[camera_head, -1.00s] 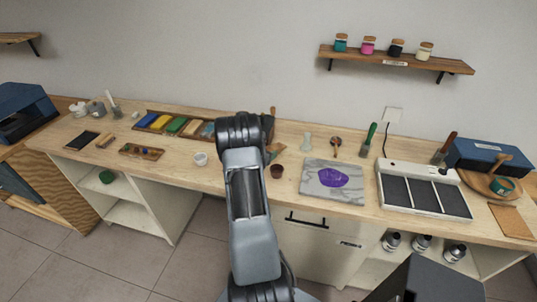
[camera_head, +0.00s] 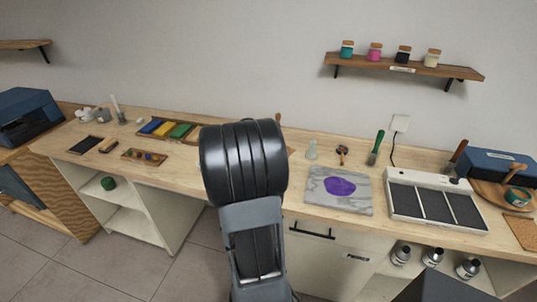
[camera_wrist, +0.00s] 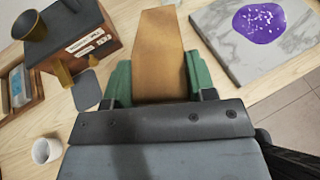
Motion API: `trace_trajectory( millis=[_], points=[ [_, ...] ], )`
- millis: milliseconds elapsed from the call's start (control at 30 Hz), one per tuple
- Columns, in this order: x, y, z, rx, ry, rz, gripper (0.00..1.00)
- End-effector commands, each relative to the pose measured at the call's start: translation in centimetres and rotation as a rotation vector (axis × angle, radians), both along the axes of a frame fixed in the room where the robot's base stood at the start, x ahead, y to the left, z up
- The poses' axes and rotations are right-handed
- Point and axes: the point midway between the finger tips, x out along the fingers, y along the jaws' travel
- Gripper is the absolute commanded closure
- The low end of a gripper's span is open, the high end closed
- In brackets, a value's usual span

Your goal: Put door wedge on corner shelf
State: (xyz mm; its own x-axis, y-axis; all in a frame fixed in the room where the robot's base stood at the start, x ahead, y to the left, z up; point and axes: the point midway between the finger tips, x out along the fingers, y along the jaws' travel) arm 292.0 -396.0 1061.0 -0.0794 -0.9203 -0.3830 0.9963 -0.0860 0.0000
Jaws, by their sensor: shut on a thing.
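The door wedge, a tan, tapered wooden block (camera_wrist: 160,50), is held between the green finger pads of my gripper (camera_wrist: 160,80) in the wrist view. My gripper is shut on it, over the worktop. In the head view my arm hides the gripper and the wedge. Two wall shelves show there: one with several small jars at the upper right (camera_head: 390,66), and one cut off by the left edge (camera_head: 22,45). I cannot tell from the frames which is the corner shelf.
The long wooden worktop (camera_head: 190,176) is crowded. It holds a marble slab with purple paint (camera_head: 320,203), a white panelled tray (camera_head: 391,200), a round wooden tray (camera_head: 485,195) and pigment boxes. In the wrist view a white cup (camera_wrist: 46,151) and labelled wooden box (camera_wrist: 82,45) are near my gripper.

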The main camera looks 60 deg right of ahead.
Motion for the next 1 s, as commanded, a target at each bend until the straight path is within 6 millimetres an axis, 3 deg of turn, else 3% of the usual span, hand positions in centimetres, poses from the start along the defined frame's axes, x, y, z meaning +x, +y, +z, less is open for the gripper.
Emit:
trace_trajectory(
  millis=[333,467,567,667,767,900,1000],
  points=[
    [-0.7,1.3,0.7,-0.001,0.000,-0.008,0.80],
    [0.6,1.4,0.7,-0.001,0.001,0.065,0.80],
    [3.2,2.8,0.3,0.000,0.001,0.170,0.80],
    [6.7,5.5,-0.3,0.001,0.002,0.308,0.80],
    [10.8,9.5,-1.0,0.001,0.002,0.480,0.80],
    [15.8,16.5,-2.1,0.000,0.003,0.732,0.80],
    [18.2,21.7,-2.9,0.000,0.004,0.895,0.80]
  ],
)
